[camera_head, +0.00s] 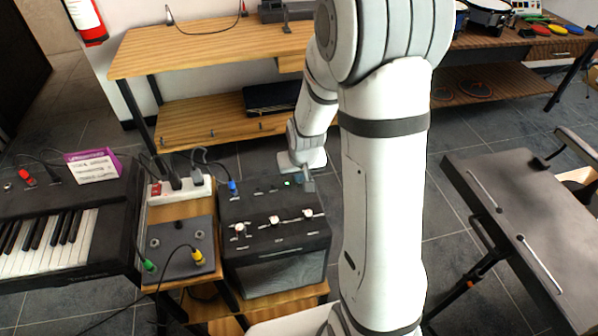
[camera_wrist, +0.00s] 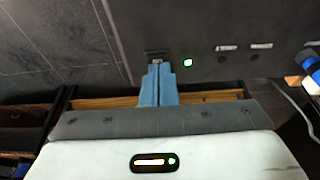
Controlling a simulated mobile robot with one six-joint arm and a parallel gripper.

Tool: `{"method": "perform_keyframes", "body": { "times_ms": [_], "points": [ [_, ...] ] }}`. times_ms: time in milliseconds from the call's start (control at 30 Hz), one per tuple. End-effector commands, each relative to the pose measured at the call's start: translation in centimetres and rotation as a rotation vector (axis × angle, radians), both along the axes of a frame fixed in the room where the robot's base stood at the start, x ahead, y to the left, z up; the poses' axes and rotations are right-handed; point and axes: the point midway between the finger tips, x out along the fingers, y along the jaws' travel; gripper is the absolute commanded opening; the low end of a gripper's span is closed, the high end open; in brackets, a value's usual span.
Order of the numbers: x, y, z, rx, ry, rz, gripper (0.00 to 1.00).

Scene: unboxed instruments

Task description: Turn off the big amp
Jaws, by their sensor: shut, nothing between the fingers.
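The big amp (camera_head: 275,262) is a black box with a grey front grille and several knobs on top, standing on a low wooden stand. Its top panel also fills much of the wrist view (camera_wrist: 215,30). A green light (camera_wrist: 187,62) glows on the panel and also shows in the head view (camera_head: 287,183). A small dark switch (camera_wrist: 155,54) sits just left of the light, partly hidden by my fingertips. My gripper (camera_wrist: 158,65) is shut and empty, its blue-grey fingers at the switch; I cannot tell whether they touch. It is over the amp's back right corner in the head view (camera_head: 308,186).
A blue plug (camera_head: 233,187) stands at the amp's back left. Left of it are a power strip (camera_head: 180,190), a grey pedal box (camera_head: 180,248) with cables and a keyboard (camera_head: 70,225). A dark flat pad (camera_head: 530,225) on a stand is at the right.

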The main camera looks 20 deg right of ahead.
Motion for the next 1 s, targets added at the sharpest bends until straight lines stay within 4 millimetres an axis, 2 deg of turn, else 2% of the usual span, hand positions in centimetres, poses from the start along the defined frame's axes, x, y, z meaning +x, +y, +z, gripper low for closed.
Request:
{"method": "perform_keyframes", "body": {
  "times_ms": [33, 300, 467, 700, 767, 1000],
  "points": [
    [-0.8, 0.0, -0.6, 0.0, 0.021, -0.001, 0.0],
    [-0.9, -0.1, -0.6, 0.001, 0.022, -0.002, 0.0],
    [-0.9, -0.1, 0.2, 0.0, 0.02, -0.001, 0.0],
    [-1.0, 0.0, 4.9, 0.0, 0.005, -0.001, 0.0],
    [-1.4, 0.0, 5.5, -0.001, 0.001, -0.001, 0.0],
    [-2.9, 0.1, 10.0, 0.0, -0.001, -0.002, 0.0]
  ]
}}
